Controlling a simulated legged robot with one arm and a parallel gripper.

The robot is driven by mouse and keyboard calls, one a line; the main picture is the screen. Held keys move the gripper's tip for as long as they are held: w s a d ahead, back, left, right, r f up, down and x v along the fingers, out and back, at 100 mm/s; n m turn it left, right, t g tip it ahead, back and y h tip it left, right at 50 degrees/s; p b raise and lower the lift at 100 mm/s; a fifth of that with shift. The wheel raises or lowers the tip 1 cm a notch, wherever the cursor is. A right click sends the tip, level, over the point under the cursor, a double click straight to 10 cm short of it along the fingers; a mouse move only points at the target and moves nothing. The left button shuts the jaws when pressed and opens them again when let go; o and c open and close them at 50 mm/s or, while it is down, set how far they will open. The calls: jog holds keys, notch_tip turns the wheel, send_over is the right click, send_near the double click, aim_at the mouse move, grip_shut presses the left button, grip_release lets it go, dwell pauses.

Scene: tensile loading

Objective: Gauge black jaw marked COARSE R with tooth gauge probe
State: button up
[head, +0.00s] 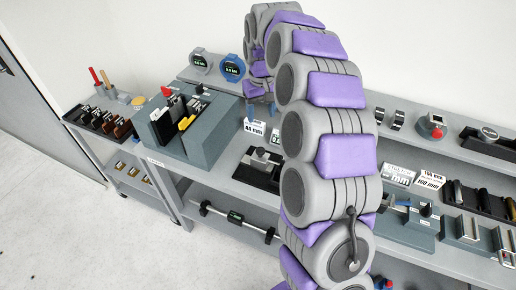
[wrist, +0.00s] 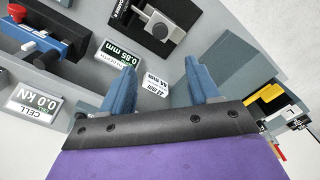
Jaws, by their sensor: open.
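My gripper (wrist: 160,78) is in the wrist view, its two blue fingers spread apart with nothing between them. I cannot pick out the tooth gauge probe for certain.
A slotted grey rack (head: 195,125) with yellow, white and black items stands left of the black plate. Cards (wrist: 118,58) stand near the fingers. A blue device with a red knob (wrist: 30,35) is at left. A black tray (head: 100,120) sits on the left cart.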

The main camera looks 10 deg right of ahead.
aim_at(260, 150)
notch_tip(260, 150, down, 15)
jog(key=b, duration=0.3)
jog(key=shift+f, duration=0.1)
jog(key=shift+d+f+b, duration=0.1)
jog(key=shift+f+b, duration=0.2)
jog(key=shift+f, duration=0.15)
jog(key=shift+a, duration=0.25)
jog(key=shift+c, duration=1.2)
jog(key=shift+d, duration=0.1)
grip_shut()
